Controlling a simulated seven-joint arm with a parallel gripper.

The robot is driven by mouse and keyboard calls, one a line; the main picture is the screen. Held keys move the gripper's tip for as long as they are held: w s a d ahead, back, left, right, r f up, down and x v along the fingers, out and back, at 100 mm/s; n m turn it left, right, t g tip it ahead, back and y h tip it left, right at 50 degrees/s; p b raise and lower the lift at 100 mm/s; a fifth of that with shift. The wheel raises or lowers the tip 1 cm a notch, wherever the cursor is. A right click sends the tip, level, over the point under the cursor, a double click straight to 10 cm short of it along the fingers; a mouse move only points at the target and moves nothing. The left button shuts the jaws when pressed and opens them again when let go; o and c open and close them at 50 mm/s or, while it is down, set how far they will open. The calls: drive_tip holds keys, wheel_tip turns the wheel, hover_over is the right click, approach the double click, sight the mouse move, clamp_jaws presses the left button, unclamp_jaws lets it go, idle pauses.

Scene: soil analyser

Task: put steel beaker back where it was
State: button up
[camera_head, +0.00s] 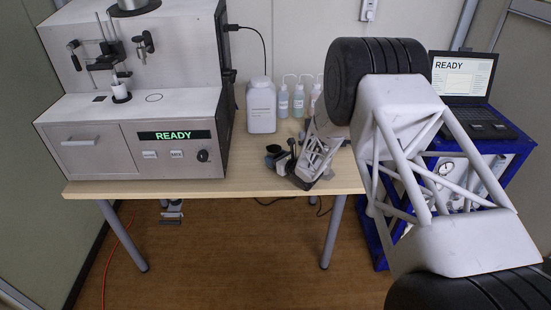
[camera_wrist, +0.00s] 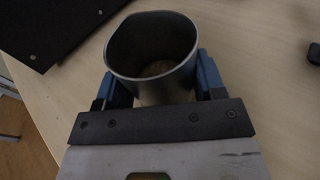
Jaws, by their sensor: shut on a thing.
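The steel beaker (camera_wrist: 140,62) is a dark grey, open-topped metal cup in the wrist view. My gripper (camera_wrist: 157,78) is shut on it, one blue finger on each side of its wall. I look down into the beaker and see a brownish patch at its bottom. In the head view my gripper (camera_head: 281,160) is low over the right part of the table, by the bottles. A small dark round shape there may be the beaker's mouth. Whether its base touches the table cannot be told.
A white jug (camera_head: 261,108) and several small bottles (camera_head: 298,98) stand behind my gripper. A laptop (camera_head: 463,80) sits at right.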

drive_tip(key=shift+f, duration=0.1)
drive_tip(key=o, duration=1)
drive_tip(key=shift+v, duration=6)
